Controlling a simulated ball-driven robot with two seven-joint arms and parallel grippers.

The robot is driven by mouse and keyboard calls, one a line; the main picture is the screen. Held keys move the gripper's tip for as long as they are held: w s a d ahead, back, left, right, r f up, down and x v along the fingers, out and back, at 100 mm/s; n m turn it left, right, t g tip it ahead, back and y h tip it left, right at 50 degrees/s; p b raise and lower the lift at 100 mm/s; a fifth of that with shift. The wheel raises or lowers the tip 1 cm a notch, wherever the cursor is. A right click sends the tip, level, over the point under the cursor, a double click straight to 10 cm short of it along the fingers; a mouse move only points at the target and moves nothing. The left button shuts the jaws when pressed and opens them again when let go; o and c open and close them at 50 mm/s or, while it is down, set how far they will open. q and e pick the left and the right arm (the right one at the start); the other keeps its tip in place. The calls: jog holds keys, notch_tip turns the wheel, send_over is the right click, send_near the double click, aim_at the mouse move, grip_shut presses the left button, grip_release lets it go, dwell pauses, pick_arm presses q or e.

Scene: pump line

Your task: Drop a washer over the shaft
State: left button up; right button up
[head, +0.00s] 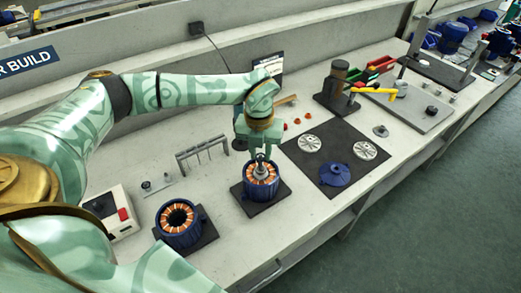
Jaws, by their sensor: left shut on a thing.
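A blue motor housing (262,194) with copper windings stands upright on a dark mat at the centre of the bench. A grey metal shaft (261,174) shows in its middle. My left gripper (260,156) points down right above this housing, with its fingers closed around a small grey piece, which I take to be the washer. The fingers hide most of it, and I cannot tell whether it touches the shaft. My right gripper is not in view.
A second blue housing (180,224) stands on a mat at the left front. A dark mat (313,173) at the right holds two silver discs (310,143) and a blue cover (335,174). A metal rack (202,149) stands behind left. A press with a yellow handle (375,90) stands at the back.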

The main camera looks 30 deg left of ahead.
pick_arm(q)
jog(key=shift+f+b, duration=0.35)
jog(key=shift+f, duration=0.65)
jog(key=o, duration=1.1)
jog(key=shift+r, duration=0.15)
notch_tip(320, 180, up, 5)
jog(key=p, duration=0.4)
jog(key=shift+p, duration=0.35)
